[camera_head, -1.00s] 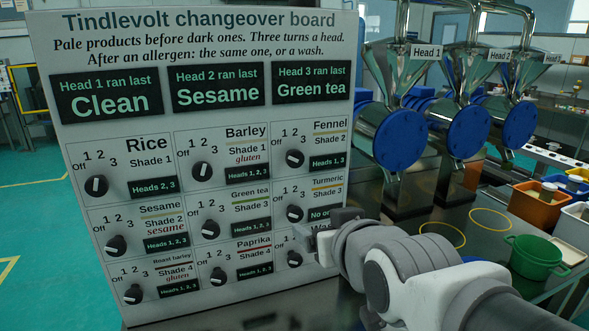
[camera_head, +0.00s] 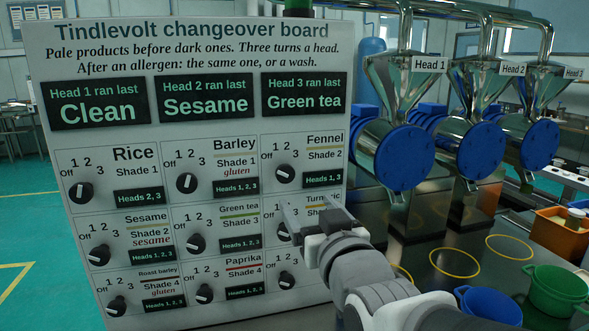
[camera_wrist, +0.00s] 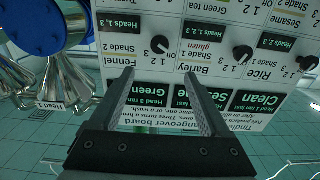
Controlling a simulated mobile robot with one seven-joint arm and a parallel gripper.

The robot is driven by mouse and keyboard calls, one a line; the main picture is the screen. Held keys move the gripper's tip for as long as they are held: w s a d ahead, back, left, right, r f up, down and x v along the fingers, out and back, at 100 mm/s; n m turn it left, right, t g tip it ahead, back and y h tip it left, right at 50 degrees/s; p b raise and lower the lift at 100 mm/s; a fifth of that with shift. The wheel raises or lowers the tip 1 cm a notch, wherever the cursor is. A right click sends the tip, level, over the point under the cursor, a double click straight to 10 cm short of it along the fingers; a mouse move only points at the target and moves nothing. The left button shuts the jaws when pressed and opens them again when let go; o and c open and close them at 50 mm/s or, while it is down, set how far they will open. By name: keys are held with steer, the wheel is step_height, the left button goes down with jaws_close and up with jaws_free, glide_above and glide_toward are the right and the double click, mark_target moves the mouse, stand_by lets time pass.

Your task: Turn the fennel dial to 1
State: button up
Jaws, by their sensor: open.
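The fennel dial (camera_head: 285,174) is a round black knob with a white mark, in the board's top right cell. Off, 1, 2 and 3 are printed around it. Its mark lies nearly sideways and appears to be on the Off side. My gripper (camera_head: 303,212) is open and empty, in front of the board and below the fennel dial in the head view, covering part of the turmeric cell. In the wrist view, which shows the board upside down, the fennel dial (camera_wrist: 160,44) lies beyond the open fingertips (camera_wrist: 160,77), between them sideways, not touched.
The barley dial (camera_head: 186,183) and rice dial (camera_head: 80,192) sit left of the fennel dial; the turmeric dial (camera_head: 284,232) is below, partly hidden. Blue-capped steel machines (camera_head: 405,157) stand right of the board. A blue bucket (camera_head: 490,305) and green bucket (camera_head: 557,290) are at lower right.

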mark_target(286, 174)
steer(key=x, duration=1.5)
steer(key=shift+w+f, duration=0.1)
jaws_close()
